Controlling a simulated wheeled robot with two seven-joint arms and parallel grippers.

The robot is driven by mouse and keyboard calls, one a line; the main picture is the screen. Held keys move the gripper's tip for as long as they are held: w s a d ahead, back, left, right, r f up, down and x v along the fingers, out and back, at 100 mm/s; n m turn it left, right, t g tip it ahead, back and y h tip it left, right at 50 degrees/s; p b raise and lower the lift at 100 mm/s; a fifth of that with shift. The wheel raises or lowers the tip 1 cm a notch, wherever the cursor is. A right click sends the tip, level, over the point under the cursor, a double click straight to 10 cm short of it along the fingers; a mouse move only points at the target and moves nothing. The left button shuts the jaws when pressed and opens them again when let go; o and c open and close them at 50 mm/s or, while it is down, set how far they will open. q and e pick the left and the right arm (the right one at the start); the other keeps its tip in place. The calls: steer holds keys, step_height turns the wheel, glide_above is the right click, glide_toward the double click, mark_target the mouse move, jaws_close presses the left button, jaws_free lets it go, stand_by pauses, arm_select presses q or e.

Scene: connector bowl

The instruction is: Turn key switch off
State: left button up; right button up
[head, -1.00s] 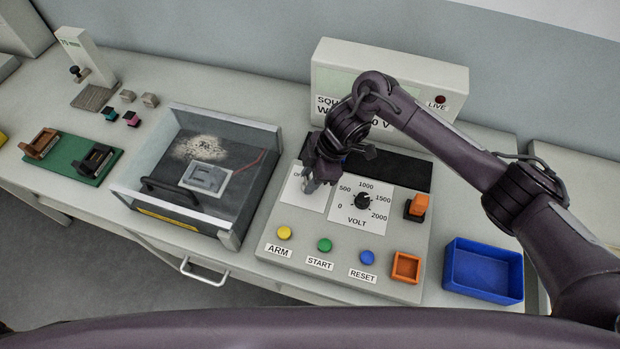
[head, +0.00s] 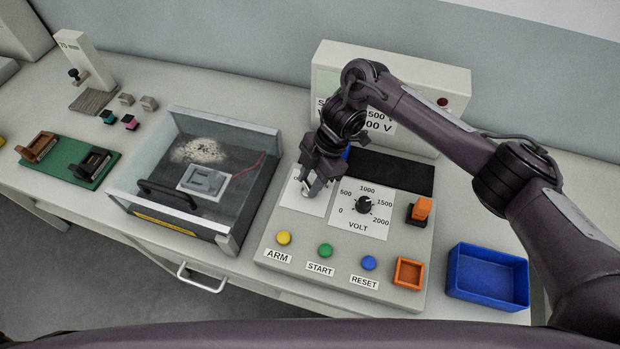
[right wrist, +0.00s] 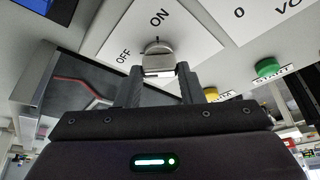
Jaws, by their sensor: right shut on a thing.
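The key switch (right wrist: 158,48) is a metal key barrel on a white plate (right wrist: 190,25) printed OFF and ON. In the right wrist view it stands between my fingertips, below and between the two words. Which word the key points to is unclear. My right gripper (right wrist: 158,78) is shut on the key. In the head view my right gripper (head: 312,188) reaches down onto the switch plate (head: 312,203) left of the VOLT dial and hides most of the switch. My left gripper is not in view.
The panel also carries the VOLT dial (head: 363,204), an orange switch (head: 420,210), and yellow (head: 284,238), green (head: 326,250) and blue (head: 369,263) buttons. A clear-lidded box (head: 200,175) stands left, a blue bin (head: 487,276) right, and a display unit (head: 455,85) behind.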

steer(key=o, duration=1)
steer(key=v, duration=0.8)
steer(key=shift+d+f, duration=0.1)
